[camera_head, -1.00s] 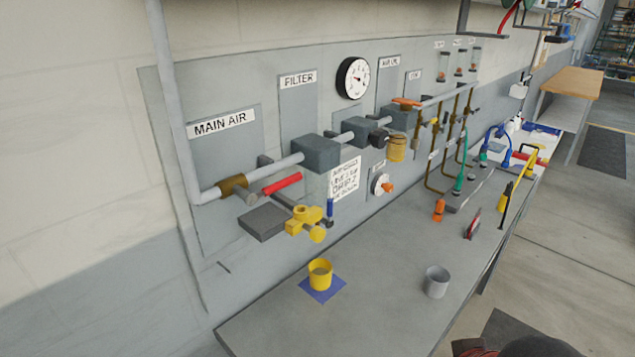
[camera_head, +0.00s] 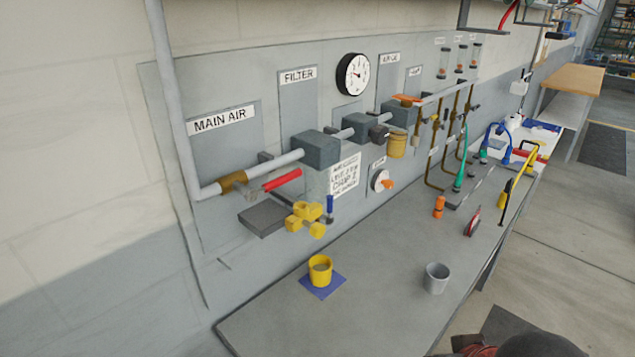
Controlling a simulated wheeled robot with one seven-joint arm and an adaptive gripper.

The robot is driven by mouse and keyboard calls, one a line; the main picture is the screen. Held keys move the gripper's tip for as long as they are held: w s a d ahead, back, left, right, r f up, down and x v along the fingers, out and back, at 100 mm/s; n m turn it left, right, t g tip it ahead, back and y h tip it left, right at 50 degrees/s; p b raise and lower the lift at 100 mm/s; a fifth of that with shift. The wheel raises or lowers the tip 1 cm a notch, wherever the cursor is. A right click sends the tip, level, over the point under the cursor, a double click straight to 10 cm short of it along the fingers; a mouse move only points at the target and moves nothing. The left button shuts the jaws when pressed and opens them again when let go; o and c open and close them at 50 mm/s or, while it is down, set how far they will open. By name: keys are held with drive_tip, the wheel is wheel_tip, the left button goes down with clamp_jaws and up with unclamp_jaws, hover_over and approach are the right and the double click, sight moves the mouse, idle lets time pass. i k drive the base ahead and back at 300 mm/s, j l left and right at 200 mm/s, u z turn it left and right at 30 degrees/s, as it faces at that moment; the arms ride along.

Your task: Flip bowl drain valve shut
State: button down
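The filter block (camera_head: 318,150) is a dark grey box on the air pipe, below the FILTER sign. A pale, see-through bowl (camera_head: 317,183) seems to hang under it, partly hidden. A small blue lever (camera_head: 329,207) stands upright below the bowl, beside a yellow knobbed piece (camera_head: 304,217). I take the blue lever to be the drain valve handle, but its seat is too small to make out. Nothing of mine touches it. A dark rounded shape with a reddish part shows at the bottom edge, probably part of my arm. No gripper fingers can be made out.
A red handle (camera_head: 283,180) and a dark grey block (camera_head: 263,218) stick out left of the lever. A yellow cup (camera_head: 320,270) on a blue square and a grey cup (camera_head: 436,278) stand on the grey bench (camera_head: 378,257). The bench front is mostly clear.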

sight(328, 220)
drive_tip(key=i+l+u, duration=0.15)
drive_tip(key=i+l, duration=0.15)
drive_tip(key=i+l+u, duration=0.15)
drive_tip(key=i+l, duration=0.15)
drive_tip(key=l, duration=0.25)
